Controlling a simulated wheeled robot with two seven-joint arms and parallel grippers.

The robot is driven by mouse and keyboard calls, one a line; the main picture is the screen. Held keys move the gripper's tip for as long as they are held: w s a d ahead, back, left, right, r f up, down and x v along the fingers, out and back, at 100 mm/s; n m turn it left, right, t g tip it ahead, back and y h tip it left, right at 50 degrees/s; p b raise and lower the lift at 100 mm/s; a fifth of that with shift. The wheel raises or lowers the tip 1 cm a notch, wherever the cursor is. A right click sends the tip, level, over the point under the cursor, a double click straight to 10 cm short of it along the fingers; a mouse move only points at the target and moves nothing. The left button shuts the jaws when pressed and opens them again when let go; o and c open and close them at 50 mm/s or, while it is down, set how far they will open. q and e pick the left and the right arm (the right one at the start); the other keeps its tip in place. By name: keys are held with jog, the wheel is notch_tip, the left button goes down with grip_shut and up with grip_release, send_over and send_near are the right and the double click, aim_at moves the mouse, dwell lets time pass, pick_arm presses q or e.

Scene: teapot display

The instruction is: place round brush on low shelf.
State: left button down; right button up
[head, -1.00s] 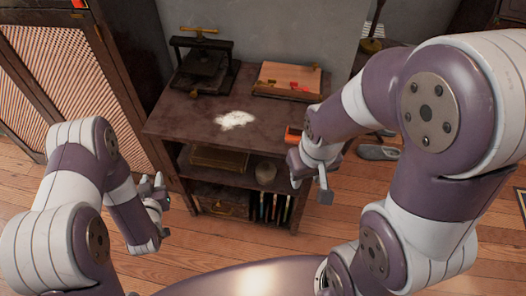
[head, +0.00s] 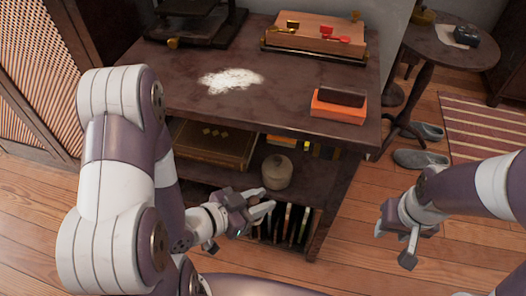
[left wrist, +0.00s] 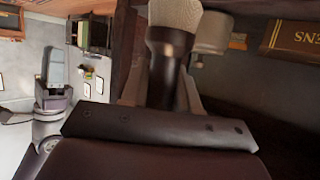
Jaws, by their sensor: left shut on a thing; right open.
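The round brush (left wrist: 172,45), with a dark handle and pale bristles, is in my left gripper in the left wrist view. My left gripper (head: 268,200) is shut on the handle, with the bristle head beyond the fingers. In the head view I cannot clearly make out the brush. This gripper is at the front of the low shelf (head: 318,182), just in front of a pale round jar (head: 277,172) on it. My right gripper (head: 391,243) is open and empty over the floor, right of the shelf unit.
A brown book (head: 213,145) lies on the shelf left of the jar. Several thin upright items (head: 290,225) stand below. The tabletop (head: 190,52) above overhangs the shelf and holds white powder (head: 231,79) and an orange box (head: 338,106). A round side table (head: 450,45) stands at right.

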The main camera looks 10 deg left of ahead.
pick_arm(q)
jog(key=r+b+x, duration=0.1)
jog(key=b+x, duration=0.1)
jog(key=x, duration=0.4)
jog(key=r+b+x, duration=0.1)
jog(key=b+x, duration=0.1)
jog(key=x, duration=0.4)
jog(key=w+d+r+b+x, duration=0.1)
jog(key=b+x, duration=0.2)
jog(key=x, duration=0.3)
jog(key=shift+r, duration=0.35)
jog(key=c, duration=0.8)
grip_release()
